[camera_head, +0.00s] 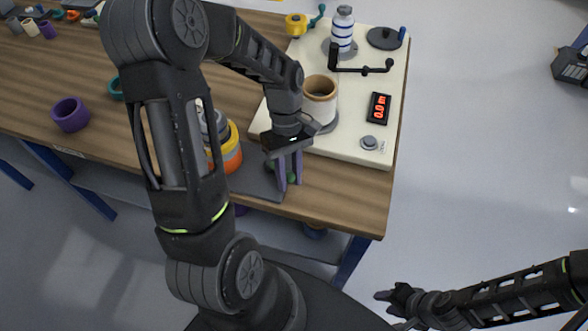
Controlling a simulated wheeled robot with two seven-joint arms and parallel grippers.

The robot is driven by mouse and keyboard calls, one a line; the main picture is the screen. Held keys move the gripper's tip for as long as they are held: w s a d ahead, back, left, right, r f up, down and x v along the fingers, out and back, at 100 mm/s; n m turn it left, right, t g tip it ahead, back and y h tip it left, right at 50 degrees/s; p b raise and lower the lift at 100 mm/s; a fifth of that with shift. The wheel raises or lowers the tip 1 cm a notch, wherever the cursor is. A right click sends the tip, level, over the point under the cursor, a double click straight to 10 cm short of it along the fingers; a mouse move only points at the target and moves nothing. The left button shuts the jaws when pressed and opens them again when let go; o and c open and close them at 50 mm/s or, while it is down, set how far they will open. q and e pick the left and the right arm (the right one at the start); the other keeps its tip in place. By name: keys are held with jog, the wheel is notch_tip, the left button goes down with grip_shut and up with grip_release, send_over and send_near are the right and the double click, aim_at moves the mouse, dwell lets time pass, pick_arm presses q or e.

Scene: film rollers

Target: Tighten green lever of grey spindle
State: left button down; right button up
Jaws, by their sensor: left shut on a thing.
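The grey spindle is not clearly seen; a dark grey plate (256,184) lies beside and behind the fingers. My right gripper (384,302) is low at the bottom right, away from the table; its fingers are too small and dark to read.
The white board (350,155) carries a brown-rimmed roll (319,101), a blue-striped roll (342,30), a black crank (362,70), a red-digit display (379,108) and a dark disc (385,38). Stacked orange and yellow rings (231,152) stand left of my left gripper. A purple ring (70,114) lies far left.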

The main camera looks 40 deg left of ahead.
pick_arm(q)
jog(key=s+m, duration=0.1)
jog(key=m, duration=0.1)
jog(key=s+a+m+y, duration=0.1)
jog(key=shift+s+m+g, duration=0.1)
jog(key=shift+m+g, duration=0.3)
jog(key=shift+s+a+m+y, duration=0.35)
jog(key=shift+s+m+y, duration=0.1)
jog(key=shift+m, duration=0.35)
jog(key=shift+s+a+m+y, duration=0.35)
jog(key=shift+m+y, duration=0.1)
jog(key=shift+m, duration=0.35)
jog(key=c, duration=1.1)
grip_release()
jog(key=shift+c, duration=0.2)
jog(key=v, duration=0.7)
jog(key=shift+w+r+b, duration=0.25)
jog(key=shift+r+b, duration=0.1)
